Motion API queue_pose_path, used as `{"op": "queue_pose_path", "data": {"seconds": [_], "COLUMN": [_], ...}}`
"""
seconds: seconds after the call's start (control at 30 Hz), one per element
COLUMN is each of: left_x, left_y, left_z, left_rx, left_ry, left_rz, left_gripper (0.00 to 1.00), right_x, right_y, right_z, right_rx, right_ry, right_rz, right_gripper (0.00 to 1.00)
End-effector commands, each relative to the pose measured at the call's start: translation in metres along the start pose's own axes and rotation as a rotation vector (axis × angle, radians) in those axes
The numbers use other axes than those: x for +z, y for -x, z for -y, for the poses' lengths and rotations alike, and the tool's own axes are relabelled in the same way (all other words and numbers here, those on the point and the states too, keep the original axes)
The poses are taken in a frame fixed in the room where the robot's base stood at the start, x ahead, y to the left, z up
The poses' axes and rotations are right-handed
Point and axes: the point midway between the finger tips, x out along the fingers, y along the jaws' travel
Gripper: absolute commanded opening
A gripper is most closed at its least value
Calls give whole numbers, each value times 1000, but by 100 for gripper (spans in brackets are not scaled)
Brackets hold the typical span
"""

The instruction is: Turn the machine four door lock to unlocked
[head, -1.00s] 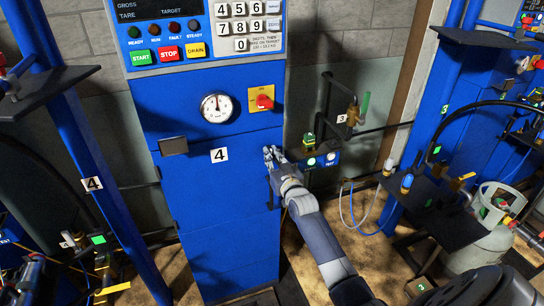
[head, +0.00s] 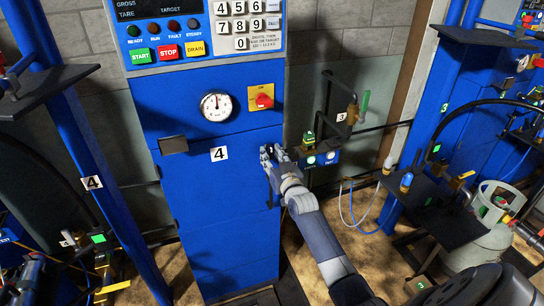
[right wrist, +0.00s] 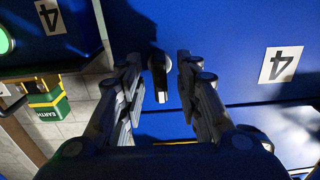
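The blue machine four cabinet (head: 215,205) stands in the middle of the head view, with a white 4 label (head: 219,154) on its front; the label also shows upside down in the right wrist view (right wrist: 281,64). The lever lies along the picture's vertical. My right gripper (head: 267,153) is at the cabinet's right edge, fingers apart on either side of the lock; contact is not clear. In the head view the lock is hidden by it. My left gripper is out of view.
A red and yellow rotary switch (head: 261,97) and a round gauge (head: 216,106) sit above the lock.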

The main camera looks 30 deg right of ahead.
Motion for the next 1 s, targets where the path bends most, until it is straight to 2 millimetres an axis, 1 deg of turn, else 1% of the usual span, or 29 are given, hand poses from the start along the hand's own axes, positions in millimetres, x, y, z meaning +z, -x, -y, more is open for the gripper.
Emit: {"op": "queue_pose_path", "data": {"seconds": [0.17,0.27,0.37,0.6,0.7,0.83,1.0], "left_x": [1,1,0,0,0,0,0], "left_y": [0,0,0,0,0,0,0], "left_z": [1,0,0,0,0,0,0], "left_rx": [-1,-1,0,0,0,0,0], "left_ry": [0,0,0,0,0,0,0], "left_rz": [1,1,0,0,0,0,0], "left_gripper": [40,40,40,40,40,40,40], "right_x": [0,1,1,1,1,1,0], "right_y": [6,18,36,85,101,114,120], "right_z": [0,1,0,0,0,0,0], "right_rx": [0,-1,0,0,0,0,0], "right_ry": [0,0,1,1,0,0,0], "right_rz": [-1,0,2,2,2,1,0], "right_gripper": [32,32,32,32,32,32,32]}}
